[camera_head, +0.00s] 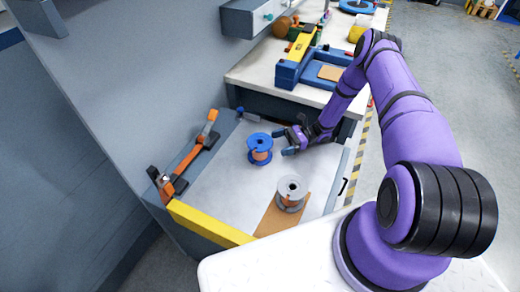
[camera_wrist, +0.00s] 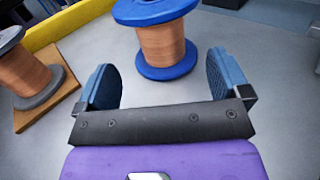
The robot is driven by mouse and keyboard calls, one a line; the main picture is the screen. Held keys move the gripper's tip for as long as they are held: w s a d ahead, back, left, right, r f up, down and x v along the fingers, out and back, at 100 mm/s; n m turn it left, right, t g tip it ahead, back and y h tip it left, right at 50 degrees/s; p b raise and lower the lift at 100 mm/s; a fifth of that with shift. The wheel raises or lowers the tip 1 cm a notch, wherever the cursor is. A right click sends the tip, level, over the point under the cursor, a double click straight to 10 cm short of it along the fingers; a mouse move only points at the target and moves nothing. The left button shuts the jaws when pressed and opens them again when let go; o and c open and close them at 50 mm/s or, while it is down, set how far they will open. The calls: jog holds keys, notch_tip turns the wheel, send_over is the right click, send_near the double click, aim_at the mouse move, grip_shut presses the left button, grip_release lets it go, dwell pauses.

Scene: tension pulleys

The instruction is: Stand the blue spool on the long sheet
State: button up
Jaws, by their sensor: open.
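The blue spool (camera_head: 259,150), with copper-coloured winding, stands upright on the light grey drawer floor. In the wrist view the blue spool (camera_wrist: 164,42) is just ahead, between the lines of the two fingers, its top cut off. My gripper (camera_head: 288,142) is low at the spool's right side, open and empty. In the wrist view my gripper (camera_wrist: 167,80) shows both blue fingers wide apart, with no clear contact. A brown sheet (camera_head: 268,222) lies nearer the drawer's yellow edge. It looks like the long sheet, and a grey spool (camera_head: 291,192) stands on it.
The drawer has a yellow edge (camera_head: 210,224) and a grey wall on the left. An orange-and-black clamp (camera_head: 187,160) lies along that left side. A bench with a blue fixture (camera_head: 300,65) stands behind. Grey floor is clear between the two spools.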

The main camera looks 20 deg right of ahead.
aim_at(264, 146)
jog(key=a, duration=0.7)
jog(key=shift+a+r, duration=0.15)
jog(key=shift+r, duration=0.05)
jog(key=c, duration=1.6)
jog(key=w+r+m+t+h, duration=0.1)
jog(key=w+r+m+t, duration=0.2)
jog(key=r, duration=0.7)
jog(key=w+r+m+t+h, duration=0.15)
jog(key=r+t, duration=0.35)
jog(key=r, duration=0.5)
jog(key=w+d+m+t+h, duration=0.2)
jog(key=d+m+t+h, duration=0.4)
jog(key=m+t+h, duration=0.15)
jog(key=s+f+m+t+h, duration=0.2)
jog(key=s+f+m+h, duration=0.1)
jog(key=s+m+h, duration=0.3)
jog(key=shift+a+f+h, duration=0.15)
jog(key=shift+f+h, duration=0.2)
jog(key=shift+h, duration=0.65)
jog(key=shift+t, duration=0.25)
